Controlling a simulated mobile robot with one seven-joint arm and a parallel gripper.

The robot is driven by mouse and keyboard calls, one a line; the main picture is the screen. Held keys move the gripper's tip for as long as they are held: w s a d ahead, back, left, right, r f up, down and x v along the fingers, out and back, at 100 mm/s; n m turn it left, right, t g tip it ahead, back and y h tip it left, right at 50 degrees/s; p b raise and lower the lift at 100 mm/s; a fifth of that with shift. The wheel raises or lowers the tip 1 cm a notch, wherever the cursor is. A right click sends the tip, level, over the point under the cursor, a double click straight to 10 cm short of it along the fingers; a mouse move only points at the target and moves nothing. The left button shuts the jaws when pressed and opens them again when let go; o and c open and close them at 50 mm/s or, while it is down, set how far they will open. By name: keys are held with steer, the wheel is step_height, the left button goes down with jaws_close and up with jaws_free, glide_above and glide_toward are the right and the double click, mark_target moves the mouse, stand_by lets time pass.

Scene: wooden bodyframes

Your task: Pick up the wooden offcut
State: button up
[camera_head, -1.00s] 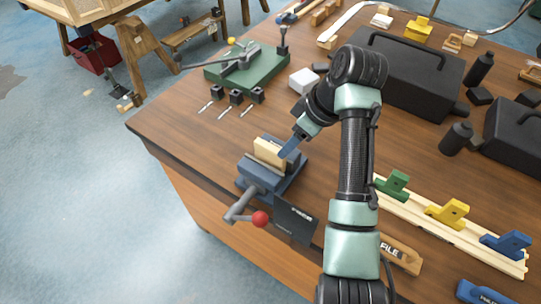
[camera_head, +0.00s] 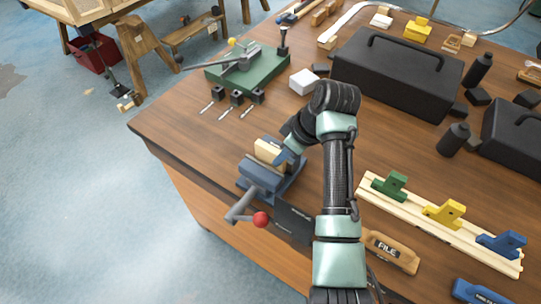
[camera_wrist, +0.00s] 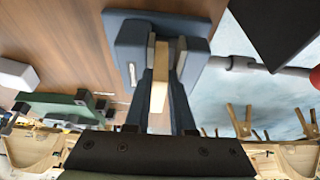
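The wooden offcut (camera_head: 269,151) is a pale block in the blue-grey vise (camera_head: 257,177) near the table's front left edge. In the wrist view the offcut (camera_wrist: 159,82) stands out from between the vise jaws (camera_wrist: 188,55). My gripper (camera_head: 284,156) is right beside the offcut in the head view. In the wrist view my gripper (camera_wrist: 161,75) has its two blue fingers on either side of the offcut, with narrow gaps visible. The fingertips are close to the vise, and their exact contact is hard to see.
The vise handle has a red knob (camera_head: 261,219). A dark sign plate (camera_head: 293,222) stands beside the vise. A green fixture (camera_head: 248,72), a white block (camera_head: 304,81), a black toolbox (camera_head: 398,72) and a clamp rail (camera_head: 440,227) surround the arm. Bare tabletop lies left of the vise.

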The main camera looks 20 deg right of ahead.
steer(key=shift+r, duration=0.1)
jaws_close()
steer(key=shift+r, duration=0.55)
step_height(320, 180, up, 34)
steer(key=p, duration=1.2)
steer(key=shift+f, duration=0.15)
